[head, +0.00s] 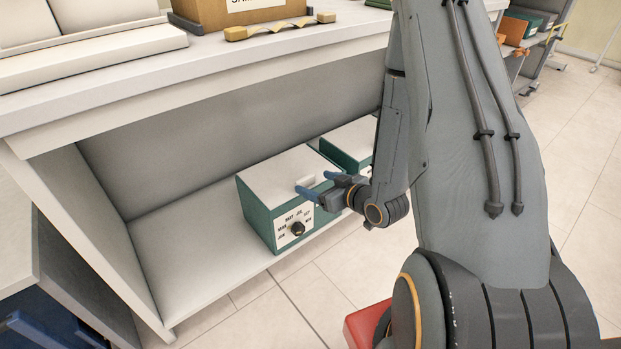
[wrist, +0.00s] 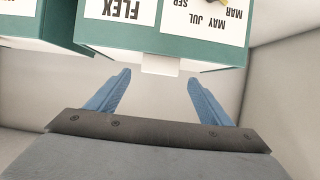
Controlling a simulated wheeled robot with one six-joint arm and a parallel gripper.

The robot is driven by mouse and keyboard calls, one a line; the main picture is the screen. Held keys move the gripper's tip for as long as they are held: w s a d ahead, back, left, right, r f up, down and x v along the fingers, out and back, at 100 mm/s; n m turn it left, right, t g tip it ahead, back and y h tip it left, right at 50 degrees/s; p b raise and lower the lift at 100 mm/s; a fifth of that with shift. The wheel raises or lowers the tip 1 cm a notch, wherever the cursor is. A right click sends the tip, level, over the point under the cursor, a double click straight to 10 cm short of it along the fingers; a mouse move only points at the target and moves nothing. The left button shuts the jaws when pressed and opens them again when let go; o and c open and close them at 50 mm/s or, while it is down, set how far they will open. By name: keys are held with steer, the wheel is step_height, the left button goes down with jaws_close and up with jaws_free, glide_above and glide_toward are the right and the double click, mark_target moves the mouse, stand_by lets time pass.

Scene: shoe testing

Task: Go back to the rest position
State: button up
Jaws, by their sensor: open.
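My gripper (head: 318,190) is open and empty in the head view, at the upper edge of a green and white box with a dial. In the wrist view, the two blue fingertips (wrist: 156,82) stand apart with only a bare surface between them. The green box (head: 262,215) sits on the lower shelf of the white bench. In the wrist view the box (wrist: 200,47) shows upside-down month labels and a small white tab just beyond the fingers. I cannot tell whether a finger touches the box.
A second green box (head: 352,143) stands behind and to the right on the same shelf (head: 190,262). The bench top (head: 110,85) overhangs the shelf. A cardboard box (head: 240,12) and a yellow-brown item (head: 268,30) lie on top. Tiled floor (head: 310,300) is open in front.

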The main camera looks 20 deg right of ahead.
steer(key=shift+v, duration=0.95)
